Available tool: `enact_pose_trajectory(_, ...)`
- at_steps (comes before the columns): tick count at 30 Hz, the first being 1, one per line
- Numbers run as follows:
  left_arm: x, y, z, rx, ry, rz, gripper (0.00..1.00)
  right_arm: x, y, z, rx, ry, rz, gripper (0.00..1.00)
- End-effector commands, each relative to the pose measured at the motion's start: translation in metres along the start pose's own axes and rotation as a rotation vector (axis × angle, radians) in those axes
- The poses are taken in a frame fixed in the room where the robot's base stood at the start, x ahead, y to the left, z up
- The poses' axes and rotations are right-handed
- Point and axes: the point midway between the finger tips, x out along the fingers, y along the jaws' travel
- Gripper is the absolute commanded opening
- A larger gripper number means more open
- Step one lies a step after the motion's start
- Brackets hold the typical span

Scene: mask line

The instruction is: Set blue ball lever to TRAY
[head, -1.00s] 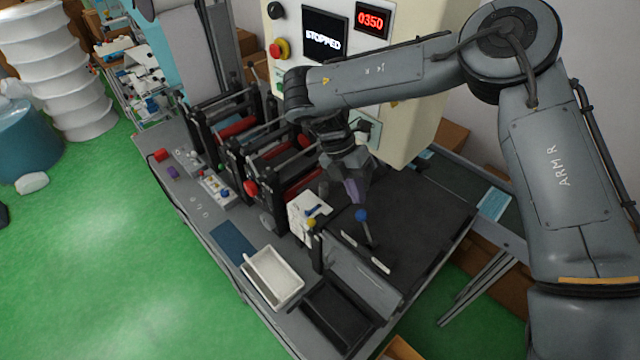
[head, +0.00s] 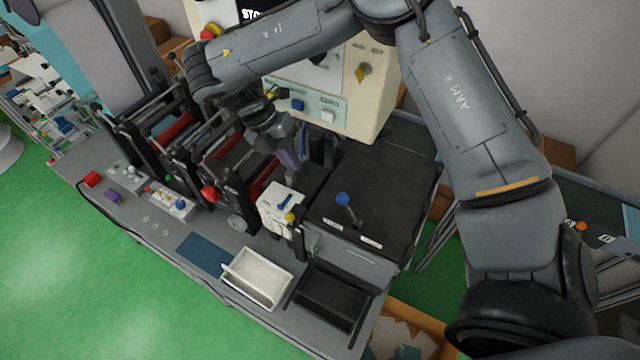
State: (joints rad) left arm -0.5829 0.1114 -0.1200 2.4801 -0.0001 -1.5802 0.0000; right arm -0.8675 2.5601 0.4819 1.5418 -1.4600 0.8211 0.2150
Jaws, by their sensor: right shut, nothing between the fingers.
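The labels are too small to read. My right gripper (head: 290,162) is shut and empty. It hangs behind and to the left of the lever, apart from it, near the white block with a blue handle. My left gripper is not in view.
A white tray (head: 257,278) and a black tray (head: 330,298) sit at the front. Rollers with a red knob (head: 209,193) stand left of my gripper. The cream control box (head: 335,90) rises behind. The dark top (head: 385,195) right of the lever is clear.

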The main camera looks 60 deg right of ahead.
Motion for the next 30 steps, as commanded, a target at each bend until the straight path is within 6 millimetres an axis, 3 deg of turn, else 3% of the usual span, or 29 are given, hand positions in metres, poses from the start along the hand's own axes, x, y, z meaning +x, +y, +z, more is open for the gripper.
enact_pose_trajectory(8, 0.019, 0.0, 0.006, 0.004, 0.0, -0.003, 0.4, 0.013, 0.002, 0.0, -0.001, 0.0, 0.001, 0.0)
enact_pose_trajectory(14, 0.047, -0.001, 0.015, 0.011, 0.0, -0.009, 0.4, 0.033, 0.003, 0.001, 0.0, -0.001, 0.001, 0.0)
enact_pose_trajectory(17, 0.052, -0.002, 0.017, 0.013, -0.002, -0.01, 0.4, 0.05, 0.001, 0.0, -0.002, -0.002, -0.002, 0.0)
enact_pose_trajectory(25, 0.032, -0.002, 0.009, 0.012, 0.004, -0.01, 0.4, 0.098, -0.002, -0.001, 0.0, 0.004, -0.004, 0.0)
enact_pose_trajectory(30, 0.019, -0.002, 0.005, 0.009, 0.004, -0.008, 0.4, 0.102, -0.023, -0.003, 0.0, 0.003, 0.0, 0.0)
